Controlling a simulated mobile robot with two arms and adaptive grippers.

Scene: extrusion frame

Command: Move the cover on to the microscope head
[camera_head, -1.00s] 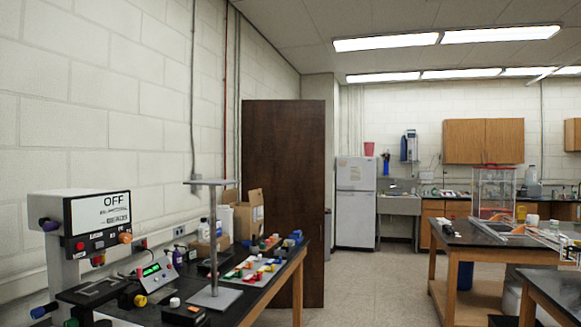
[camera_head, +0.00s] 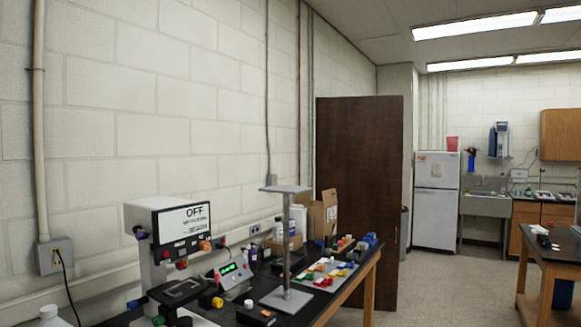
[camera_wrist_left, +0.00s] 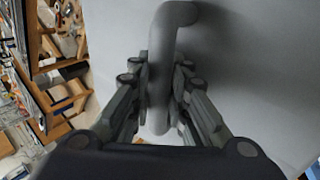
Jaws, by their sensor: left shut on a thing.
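In the left wrist view my left gripper (camera_wrist_left: 160,85) is shut on a grey bent handle (camera_wrist_left: 176,15). The handle stands on a large smooth grey panel (camera_wrist_left: 260,70), which looks like the cover; its full outline is out of frame. The head view shows neither gripper nor this panel. In the head view a white instrument with a screen reading OFF (camera_head: 183,222) stands at the left end of the black bench. I cannot tell whether it is the microscope. A grey stand with a flat top plate (camera_head: 286,190) is right of it.
The black bench (camera_head: 335,304) is crowded with coloured blocks (camera_head: 325,272), a cardboard box (camera_head: 322,215) and small devices. A brown door (camera_head: 360,190) stands behind it. A white fridge (camera_head: 436,200) is at the back. Floor (camera_head: 450,290) is clear between this bench and the right bench (camera_head: 548,270).

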